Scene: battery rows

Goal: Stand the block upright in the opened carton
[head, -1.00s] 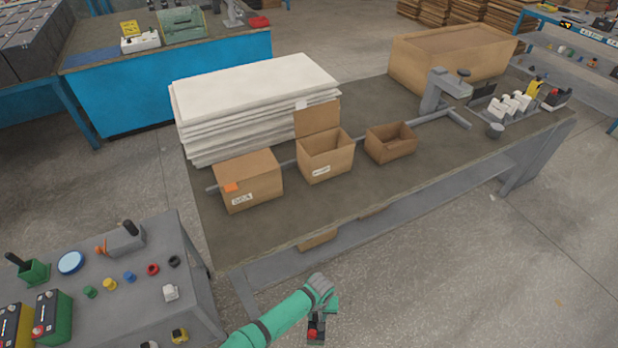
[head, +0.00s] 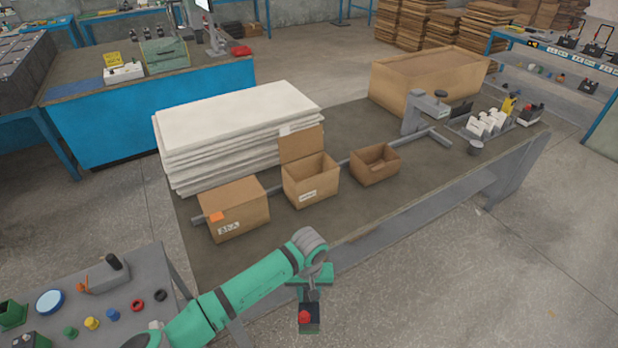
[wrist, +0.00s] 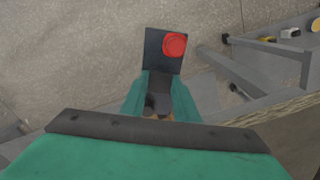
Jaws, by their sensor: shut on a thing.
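My gripper (head: 309,296) is shut on a dark block (head: 309,322) with a red round cap, and holds it in the air in front of the bench. In the wrist view the block (wrist: 153,50) shows its dark top face and red cap between the green fingers (wrist: 158,98). The opened carton (head: 311,186) stands on the bench with its flap raised at the back. It is above and behind my gripper in the head view, well apart from the block. The inside of the carton is only partly visible.
A closed carton (head: 236,212) with an orange tab stands left of the opened one, and a small open box (head: 374,166) right of it. White sheets (head: 235,135) are stacked behind. The bench's front strip (head: 400,205) is bare. A grey table (head: 130,305) with small parts stands at lower left.

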